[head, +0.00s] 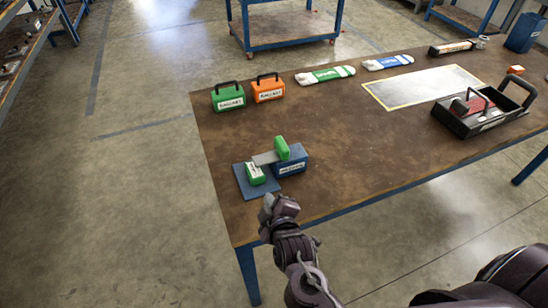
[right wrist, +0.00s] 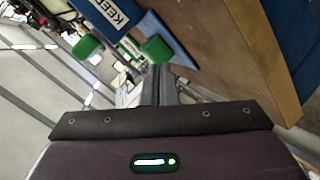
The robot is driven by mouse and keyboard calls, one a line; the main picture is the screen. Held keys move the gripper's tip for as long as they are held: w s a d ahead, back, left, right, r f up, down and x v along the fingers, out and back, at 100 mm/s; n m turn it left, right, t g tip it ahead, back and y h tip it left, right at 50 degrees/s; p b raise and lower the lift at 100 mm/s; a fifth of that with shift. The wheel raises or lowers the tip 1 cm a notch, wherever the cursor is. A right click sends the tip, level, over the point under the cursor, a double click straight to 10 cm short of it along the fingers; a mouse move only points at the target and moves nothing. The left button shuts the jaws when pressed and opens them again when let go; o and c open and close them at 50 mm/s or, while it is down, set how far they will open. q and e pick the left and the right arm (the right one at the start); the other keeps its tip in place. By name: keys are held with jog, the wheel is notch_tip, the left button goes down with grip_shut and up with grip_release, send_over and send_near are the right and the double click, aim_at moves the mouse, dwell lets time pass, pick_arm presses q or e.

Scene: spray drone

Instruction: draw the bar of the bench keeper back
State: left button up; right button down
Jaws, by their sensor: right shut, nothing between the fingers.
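The bench keeper stands at the near left corner of the table. It has a blue base plate (head: 243,186), a blue block (head: 290,166) with a white label, a low green block (head: 256,174) and a grey bar (head: 265,158). An upright green piece (head: 282,148) stands at the bar's right end. In the right wrist view a label reading "KEEP" (right wrist: 110,13) and two green pieces (right wrist: 87,47) show at the top. My right gripper (head: 279,207) is just on the near side of the keeper, apart from it, shut and empty. My left gripper is out of view.
The brown table (head: 330,130) carries a green case (head: 228,97), an orange case (head: 268,89), a green-and-white packet (head: 325,75), a blue-and-white packet (head: 388,63) and a black tray (head: 485,115) at right. The table top around the keeper is clear.

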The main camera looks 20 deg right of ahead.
jog(key=r+n+t+h, duration=0.1)
jog(key=n, duration=0.1)
jog(key=w+a+r+n+t+h, duration=0.1)
jog(key=n+t, duration=0.1)
jog(key=shift+a+r+h, duration=0.1)
jog(key=shift+r+h, duration=0.15)
jog(key=shift+h, duration=0.05)
jog(key=shift+a+r+n+t, duration=0.1)
jog(key=shift+r+n+t, duration=0.2)
jog(key=shift+t, duration=0.2)
jog(key=shift+r+h, duration=0.2)
jog(key=shift+h, duration=0.1)
jog(key=shift+w, duration=0.35)
jog(key=p, duration=0.1)
send_over(261, 177)
jog(key=shift+r, duration=0.1)
jog(key=d, duration=0.1)
jog(key=w+d+p, duration=0.1)
jog(key=d, duration=0.1)
jog(key=shift+s+d+p, duration=0.1)
jog(key=shift+d+p, duration=0.2)
jog(key=shift+d, duration=0.3)
